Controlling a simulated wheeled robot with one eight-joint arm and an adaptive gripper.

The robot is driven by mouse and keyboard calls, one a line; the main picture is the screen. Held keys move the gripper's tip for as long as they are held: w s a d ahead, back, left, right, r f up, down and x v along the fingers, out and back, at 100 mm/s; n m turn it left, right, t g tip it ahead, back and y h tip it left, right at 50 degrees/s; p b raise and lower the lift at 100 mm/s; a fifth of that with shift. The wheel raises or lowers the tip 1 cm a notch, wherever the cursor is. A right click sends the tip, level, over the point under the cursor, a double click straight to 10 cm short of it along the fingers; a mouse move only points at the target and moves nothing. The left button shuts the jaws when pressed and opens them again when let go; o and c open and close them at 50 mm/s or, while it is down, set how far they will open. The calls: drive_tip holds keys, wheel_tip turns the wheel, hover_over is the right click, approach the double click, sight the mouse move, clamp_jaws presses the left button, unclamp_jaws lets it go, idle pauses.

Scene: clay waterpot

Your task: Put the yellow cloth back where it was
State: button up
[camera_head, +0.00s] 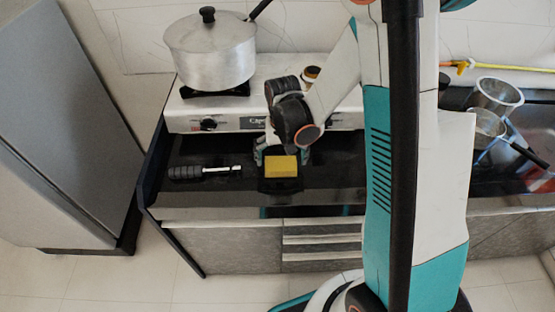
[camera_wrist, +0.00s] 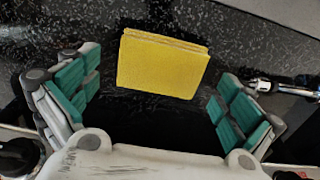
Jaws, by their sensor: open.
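The yellow cloth (camera_head: 281,167) is a folded block lying on the black counter near its front edge. It also shows in the wrist view (camera_wrist: 162,63), between and just beyond my fingers. My gripper (camera_wrist: 160,100) is open, with its teal-padded fingers on either side of the cloth and apart from it. In the head view my gripper (camera_head: 283,157) is at the cloth, partly hidden behind it and the wrist. I cannot tell how high the fingers are above the counter.
A dark-handled tool (camera_head: 205,172) lies on the counter left of the cloth. Behind stands a white stove (camera_head: 225,112) with a lidded metal pot (camera_head: 210,50). Metal pans (camera_head: 495,96) stand at the right by the sink. A grey cabinet (camera_head: 60,130) stands at the left.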

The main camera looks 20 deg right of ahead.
wheel_tip(320, 180, up, 10)
drive_tip(key=p, duration=0.3)
wheel_tip(320, 180, up, 11)
drive_tip(key=n+t, duration=0.2)
drive_tip(key=t, duration=0.1)
hover_over(281, 165)
drive_tip(key=s, duration=0.6)
drive_tip(key=s+r+n+t, duration=0.1)
drive_tip(key=s+r+t, duration=0.3)
drive_tip(key=s, duration=0.5)
wheel_tip(281, 165, up, 2)
drive_tip(key=shift+d+r+n, duration=0.1)
drive_tip(key=shift+d+n, duration=0.15)
drive_tip(key=shift+n, duration=0.15)
drive_tip(key=shift+w, duration=0.15)
